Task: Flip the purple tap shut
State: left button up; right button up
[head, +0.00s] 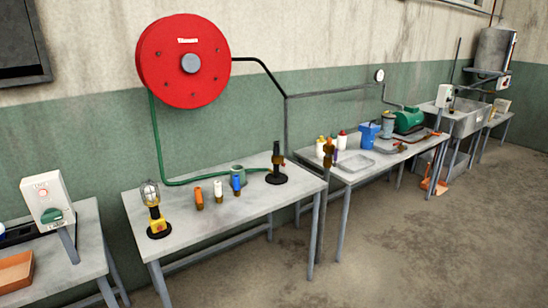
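I cannot make out a purple tap anywhere in the head view. A grey sink (470,122) stands far off at the right against the wall, and any tap there is too small to tell. A dark upright fitting on a round black base (277,179) stands at the right end of the near table, with a green hose running to it. A small purple patch shows among the bottles on the middle table, too small to identify. Neither of my grippers is in view.
A red hose reel (165,75) hangs above. The middle table (385,170) holds bottles and a tray. An orange dustpan-like object (432,187) is below. Open floor lies at the right.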

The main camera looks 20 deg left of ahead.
aim_at(336, 153)
jog(key=u, duration=0.25)
jog(key=i+z, duration=0.15)
jog(key=z, duration=0.4)
jog(key=i+j+z, duration=0.35)
jog(key=i+j, duration=0.3)
jog(key=i+j+z, duration=0.35)
jog(key=i+j, duration=0.35)
jog(key=j, duration=0.2)
jog(key=i+j, duration=0.45)
jog(key=j, duration=0.2)
